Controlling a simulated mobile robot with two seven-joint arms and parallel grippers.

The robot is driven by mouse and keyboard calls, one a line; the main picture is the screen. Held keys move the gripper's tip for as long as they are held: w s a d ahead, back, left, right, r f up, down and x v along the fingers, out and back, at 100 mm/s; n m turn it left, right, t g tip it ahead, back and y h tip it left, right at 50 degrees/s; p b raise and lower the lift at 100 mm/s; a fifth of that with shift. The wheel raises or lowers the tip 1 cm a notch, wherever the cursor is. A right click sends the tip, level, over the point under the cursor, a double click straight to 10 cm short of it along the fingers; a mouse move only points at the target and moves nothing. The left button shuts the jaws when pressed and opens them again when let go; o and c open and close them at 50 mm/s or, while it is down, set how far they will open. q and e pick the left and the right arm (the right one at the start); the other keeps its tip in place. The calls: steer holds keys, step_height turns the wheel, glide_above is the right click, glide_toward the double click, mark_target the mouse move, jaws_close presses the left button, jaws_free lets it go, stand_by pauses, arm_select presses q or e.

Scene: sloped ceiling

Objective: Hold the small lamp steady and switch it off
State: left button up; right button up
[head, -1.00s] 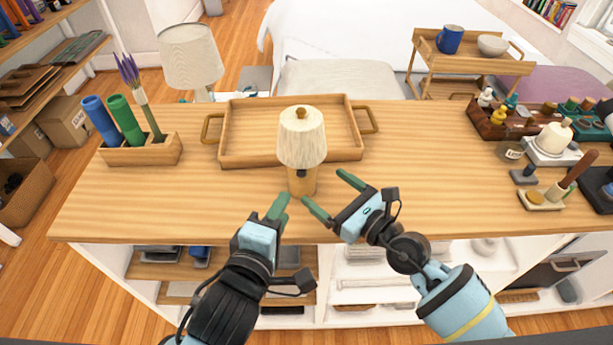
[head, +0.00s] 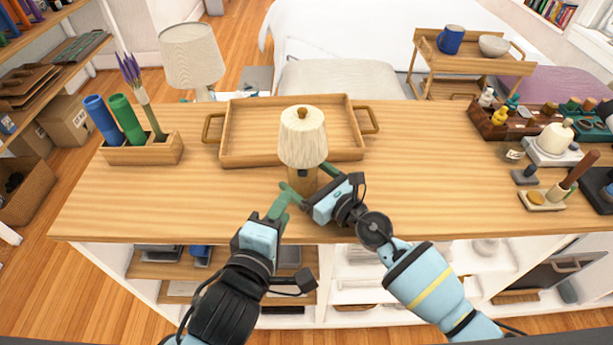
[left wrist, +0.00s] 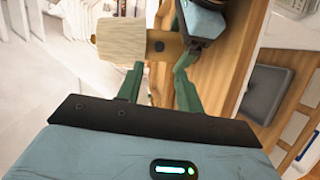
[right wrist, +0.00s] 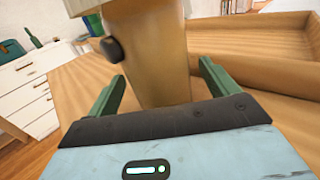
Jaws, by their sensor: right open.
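The small lamp (head: 303,140) stands upright near the counter's front middle, with a cream shade and a tan base (head: 303,180). I cannot tell whether it is lit. My right gripper (head: 312,183) is open, with its fingers on either side of the base. In the right wrist view the base (right wrist: 155,60) stands between them, with visible gaps, and a dark knob (right wrist: 112,50) sticks out at its left. My left gripper (head: 281,200) is partly open and empty, just front-left of the base. The left wrist view shows the shade (left wrist: 125,40) beyond its fingers.
A wooden tray (head: 240,140) lies right behind the lamp. A pen holder (head: 145,153) with coloured tubes stands at the left of the counter (head: 420,190). Stamps and small tools crowd the right end. The counter between lamp and tools is clear. A larger lamp (head: 191,55) stands behind.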

arm_select(q)
steer(key=shift+c, duration=0.3)
arm_select(e)
steer(key=c, duration=1.3)
arm_select(q)
jaws_close()
stand_by(0.8)
steer(key=shift+s+d+f+n+g+h, duration=0.25)
steer(key=shift+d+f+g+h, duration=0.1)
steer(key=shift+g+h, duration=0.5)
steer(key=shift+s+d+f+n+g+h, duration=0.2)
steer(key=shift+d+f+g+h, duration=0.3)
steer(key=shift+h, duration=0.6)
steer(key=shift+s+d+f+n+g+h, duration=0.2)
steer(key=shift+n+g+h, duration=0.05)
steer(key=shift+g+h, duration=0.65)
